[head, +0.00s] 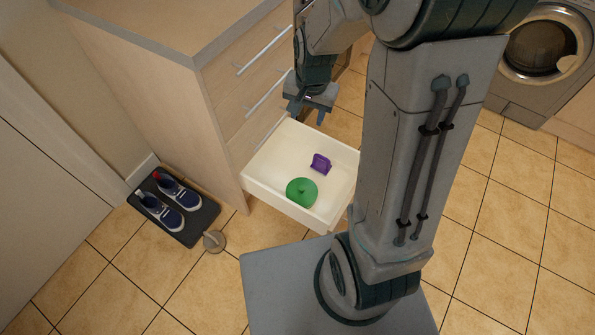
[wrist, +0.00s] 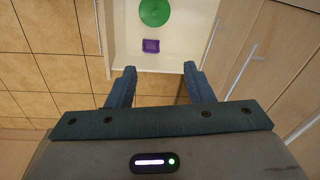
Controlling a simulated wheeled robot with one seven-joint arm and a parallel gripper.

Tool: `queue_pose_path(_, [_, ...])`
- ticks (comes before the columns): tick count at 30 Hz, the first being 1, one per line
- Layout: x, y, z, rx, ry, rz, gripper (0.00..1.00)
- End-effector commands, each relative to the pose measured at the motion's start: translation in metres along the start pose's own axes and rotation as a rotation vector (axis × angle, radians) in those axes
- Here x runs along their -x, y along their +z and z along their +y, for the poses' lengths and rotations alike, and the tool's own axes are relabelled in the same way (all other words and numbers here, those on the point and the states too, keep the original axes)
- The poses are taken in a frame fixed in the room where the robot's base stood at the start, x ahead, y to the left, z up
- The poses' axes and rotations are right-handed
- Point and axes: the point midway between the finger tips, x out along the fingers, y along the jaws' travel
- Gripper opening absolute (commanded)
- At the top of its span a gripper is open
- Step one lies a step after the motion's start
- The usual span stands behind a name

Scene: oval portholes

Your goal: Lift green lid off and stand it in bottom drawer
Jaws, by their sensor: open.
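The green lid (head: 302,192) lies in the open white bottom drawer (head: 262,190), near its front, with its knob facing up. It also shows at the top of the wrist view (wrist: 155,12). A small purple object (head: 321,163) lies in the same drawer, apart from the lid and farther back; the wrist view shows it as an open box shape (wrist: 151,46). My gripper (head: 306,116) is above the back part of the drawer, near the cabinet front. In the wrist view its two fingers (wrist: 155,86) are spread, with nothing between them.
The drawer cabinet (head: 150,85) has closed upper drawers with bar handles (head: 264,50). Shoes on a dark mat (head: 175,208) and a round grey doorstop-like item (head: 214,241) are on the tiled floor to the left. A washing machine (head: 545,60) stands at the upper right.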

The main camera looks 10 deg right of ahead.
Motion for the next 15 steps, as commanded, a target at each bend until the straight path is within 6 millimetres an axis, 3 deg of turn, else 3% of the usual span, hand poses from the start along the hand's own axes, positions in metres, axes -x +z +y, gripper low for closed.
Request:
queue_pose_path(1, [-0.045, -0.004, -0.001, -0.044, 0.012, -0.016, 0.47])
queue_pose_path(3, [-0.085, -0.009, -0.003, -0.110, 0.022, -0.027, 0.47])
queue_pose_path(9, [-0.205, -0.019, -0.004, -0.297, 0.057, -0.053, 0.47])
queue_pose_path(15, [-0.300, -0.019, 0.002, -0.446, 0.090, -0.063, 0.47])
